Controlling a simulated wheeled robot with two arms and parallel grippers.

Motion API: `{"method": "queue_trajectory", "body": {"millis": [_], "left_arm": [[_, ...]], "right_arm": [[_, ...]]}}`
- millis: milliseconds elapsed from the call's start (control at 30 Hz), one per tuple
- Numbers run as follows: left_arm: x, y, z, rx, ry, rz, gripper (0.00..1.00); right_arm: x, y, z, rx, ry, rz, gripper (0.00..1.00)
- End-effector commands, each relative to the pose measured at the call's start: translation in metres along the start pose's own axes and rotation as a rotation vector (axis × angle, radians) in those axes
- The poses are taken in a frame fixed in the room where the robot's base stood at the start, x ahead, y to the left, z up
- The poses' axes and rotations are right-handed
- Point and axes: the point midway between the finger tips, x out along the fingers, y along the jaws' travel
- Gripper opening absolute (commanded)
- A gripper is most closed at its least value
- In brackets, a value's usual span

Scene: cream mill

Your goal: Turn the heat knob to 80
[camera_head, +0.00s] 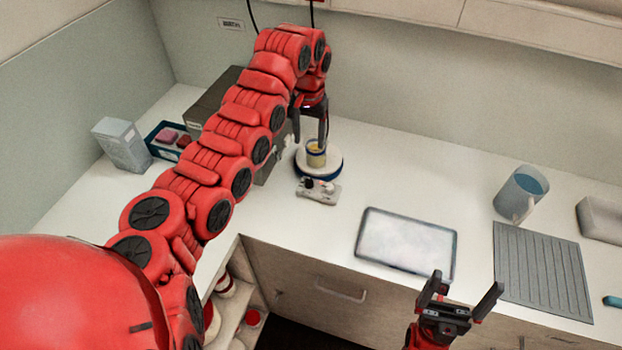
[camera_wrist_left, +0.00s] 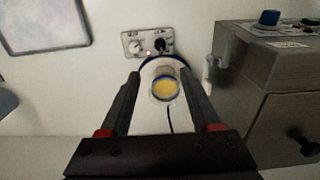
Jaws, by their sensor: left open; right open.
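A small pale control box (camera_head: 318,190) with two knobs and a red light stands in front of a round hot plate (camera_head: 333,167). In the left wrist view a black knob (camera_wrist_left: 160,45) and a white knob (camera_wrist_left: 135,46) show on it; I cannot tell which is the heat knob or read any setting. A blue-rimmed jar (camera_head: 316,157) with yellow contents stands on the hot plate. My left gripper (camera_head: 310,128) is open above the jar, with its fingers apart on either side in the left wrist view, touching no knob. My right gripper (camera_head: 468,286) is open and empty near the counter's front edge.
A grey metal box (camera_wrist_left: 250,85) with a blue knob on top stands beside the hot plate, partly hidden by my left arm in the head view. The counter behind the panel is clear.

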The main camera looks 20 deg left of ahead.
Motion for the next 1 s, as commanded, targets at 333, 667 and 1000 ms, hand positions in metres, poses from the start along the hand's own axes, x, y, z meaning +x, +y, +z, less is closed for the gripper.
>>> {"method": "queue_trajectory", "body": {"millis": [333,667,1000], "left_arm": [[0.057,0.003,0.0,0.002,-0.002,0.006,0.64],[0.122,-0.001,0.002,0.001,-0.008,-0.001,0.64],[0.158,-0.001,0.0,0.001,-0.001,-0.001,0.64]], "right_arm": [[0.008,0.0,-0.001,0.0,0.0,0.0,1.0],[0.019,0.001,-0.003,0.0,0.0,0.0,1.0],[0.028,0.001,-0.005,0.0,0.0,0.0,1.0]]}}
